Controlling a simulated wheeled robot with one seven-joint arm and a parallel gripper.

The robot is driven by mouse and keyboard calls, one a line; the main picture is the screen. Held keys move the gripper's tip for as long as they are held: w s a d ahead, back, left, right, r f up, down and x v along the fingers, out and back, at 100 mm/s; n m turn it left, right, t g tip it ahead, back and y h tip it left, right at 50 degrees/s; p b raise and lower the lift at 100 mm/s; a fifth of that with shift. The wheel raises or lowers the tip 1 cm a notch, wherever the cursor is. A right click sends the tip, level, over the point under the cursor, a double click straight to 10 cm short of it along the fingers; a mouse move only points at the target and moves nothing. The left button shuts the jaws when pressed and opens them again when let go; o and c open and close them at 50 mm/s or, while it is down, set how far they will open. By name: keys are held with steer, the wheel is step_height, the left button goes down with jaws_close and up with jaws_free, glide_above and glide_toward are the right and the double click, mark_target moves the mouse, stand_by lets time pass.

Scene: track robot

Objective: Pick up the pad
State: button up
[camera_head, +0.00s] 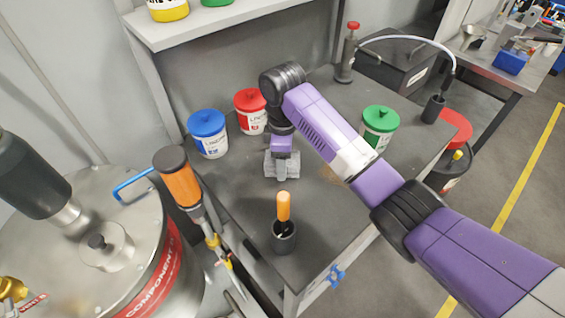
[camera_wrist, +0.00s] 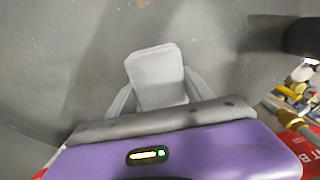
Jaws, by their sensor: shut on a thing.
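My gripper (camera_head: 282,168) is over the middle of the dark workbench (camera_head: 235,195), pointing down. In the wrist view a light grey pad (camera_wrist: 158,75) sits between the two grey fingers, and the gripper is shut on it. The pad's flat top face shows; its lower side is hidden. In the head view the pad and the fingers merge into one grey shape. I cannot tell whether the pad touches the bench or is just above it.
Blue (camera_head: 208,133), red (camera_head: 250,110) and green (camera_head: 380,125) lidded tubs stand around my arm. A cup (camera_head: 284,238) with an orange-handled tool stands near the front edge. A steel drum (camera_head: 100,240) is at left. Bare bench lies between the gripper and the cup.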

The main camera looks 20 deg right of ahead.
step_height(320, 180, up, 20)
steer(key=p, duration=0.5)
steer(key=shift+p, duration=0.3)
steer(key=shift+f, duration=0.1)
